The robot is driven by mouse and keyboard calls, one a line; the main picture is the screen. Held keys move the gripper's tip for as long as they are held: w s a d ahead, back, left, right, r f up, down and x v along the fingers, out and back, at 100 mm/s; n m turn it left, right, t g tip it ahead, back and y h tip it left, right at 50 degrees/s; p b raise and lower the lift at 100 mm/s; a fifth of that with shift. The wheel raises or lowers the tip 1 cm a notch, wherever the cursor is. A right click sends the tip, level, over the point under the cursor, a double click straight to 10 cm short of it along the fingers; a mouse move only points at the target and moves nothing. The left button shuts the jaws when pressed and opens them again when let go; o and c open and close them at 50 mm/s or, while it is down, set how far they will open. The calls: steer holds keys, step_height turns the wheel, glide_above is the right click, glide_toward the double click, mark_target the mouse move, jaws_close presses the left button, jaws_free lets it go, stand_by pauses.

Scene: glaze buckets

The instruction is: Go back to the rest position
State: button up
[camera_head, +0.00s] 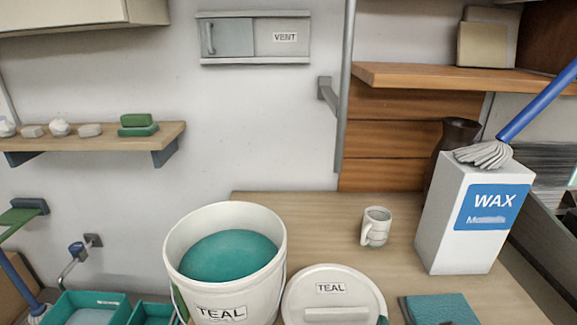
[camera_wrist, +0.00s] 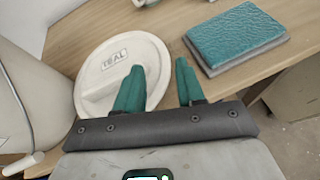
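My gripper (camera_wrist: 160,88) shows in the wrist view with two green fingers spread apart and nothing between them. It is above the near edge of the wooden table, over the front right part of the white TEAL lid (camera_wrist: 128,52). In the head view a green fingertip shows at the bottom edge beside the lid (camera_head: 333,290). The lid lies flat on the table, right of the white TEAL bucket (camera_head: 220,299). The bucket is open and holds teal glaze (camera_head: 228,256).
A teal textured tile (camera_head: 441,309) lies right of the lid. A mug (camera_head: 376,227) stands behind, and a WAX box (camera_head: 452,234) with a mop head (camera_head: 484,154) on top stands at the right. Teal trays (camera_head: 88,308) are at the lower left. Wooden shelves (camera_head: 90,142) hang on the wall.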

steer(key=shift+s+d+f+m, duration=0.25)
steer(key=shift+d+f+m, duration=0.25)
steer(key=shift+m, duration=0.3)
steer(key=s+d+f+m+g+y, duration=0.1)
steer(key=s+d+f+m+g, duration=0.2)
steer(key=s+f+m, duration=0.3)
steer(key=s+d+f+m+g, duration=0.2)
steer(key=s+f+m+g, duration=0.3)
steer(key=m, duration=0.9)
steer(key=s+d+f+m+g+y, duration=0.1)
steer(key=s+d+f+m+g, duration=0.2)
steer(key=s+f+m, duration=0.6)
steer(key=s+m, duration=0.1)
steer(key=s, duration=0.2)
steer(key=shift+s+d+m+g+y, duration=0.3)
steer(key=shift+g, duration=0.1)
